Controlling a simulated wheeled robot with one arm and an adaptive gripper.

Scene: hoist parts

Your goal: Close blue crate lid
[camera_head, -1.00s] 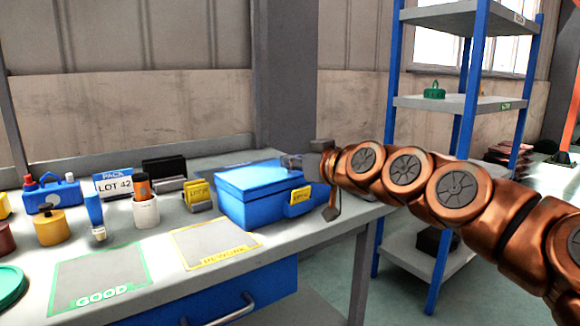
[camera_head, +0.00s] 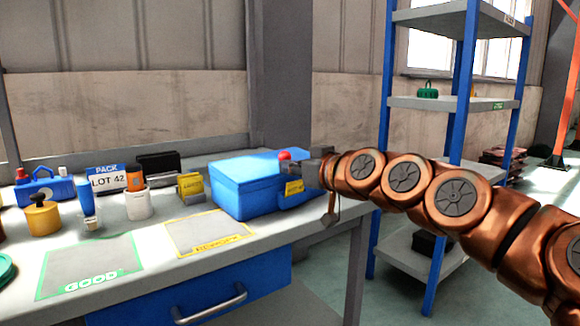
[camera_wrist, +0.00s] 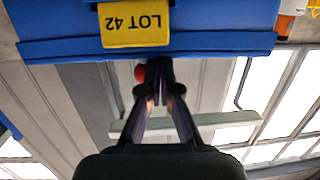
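The blue crate (camera_head: 240,203) stands at the right end of the workbench. Its blue lid (camera_head: 255,168) lies over the top and looks down, though a small gap cannot be ruled out. A yellow LOT 42 tag (camera_head: 294,187) is on the crate's right side; the tag also shows upside down in the wrist view (camera_wrist: 134,24). My gripper (camera_head: 303,162) is at the crate's right edge, at about lid height. In the wrist view its fingertips (camera_wrist: 160,72) are together near the crate's edge, with nothing seen between them. Contact with the lid cannot be told.
A red ball (camera_head: 284,155) shows beside the fingertips. Left of the crate are a yellow card holder (camera_head: 191,186), a white cup (camera_head: 139,204) and a LOT 42 sign (camera_head: 108,180). The REWORK area (camera_head: 208,232) is clear. A blue-post shelf (camera_head: 455,103) stands behind my arm.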

